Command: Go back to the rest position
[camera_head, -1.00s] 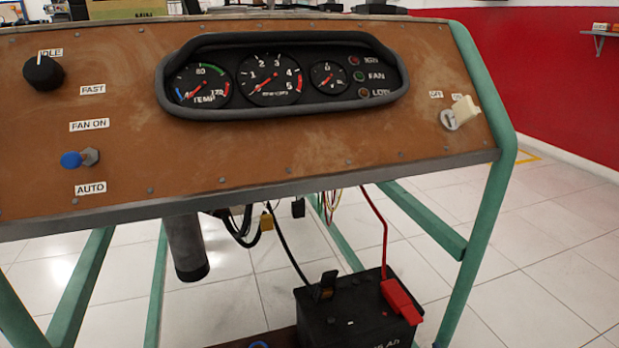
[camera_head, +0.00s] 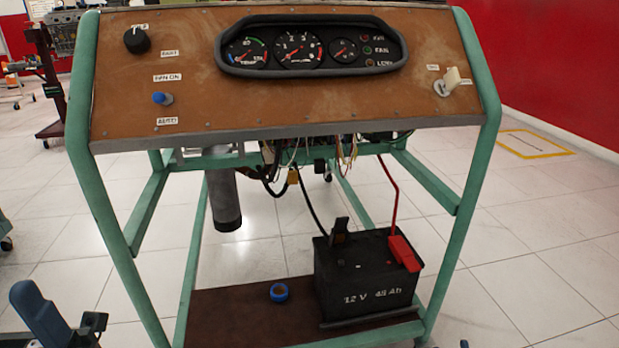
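The engine trainer stands in front of me, with a brown panel (camera_head: 300,100) on a green frame. A blue-grey and black part of what looks like my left gripper (camera_head: 68,322) shows at the bottom left corner, apart from the panel. Its fingertips cannot be made out clearly and nothing is seen held. My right gripper is not clearly in view; only a tiny bluish bit shows at the bottom edge on the right. A pale key (camera_head: 452,78) sits in the switch at the panel's right. A blue-tipped toggle (camera_head: 161,98) and black knob (camera_head: 137,40) are at its left.
A black battery (camera_head: 365,275) with a red terminal cover (camera_head: 403,253) stands on the lower brown shelf (camera_head: 230,312). A green frame leg (camera_head: 105,205) rises near the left gripper part. The tiled floor at right is clear.

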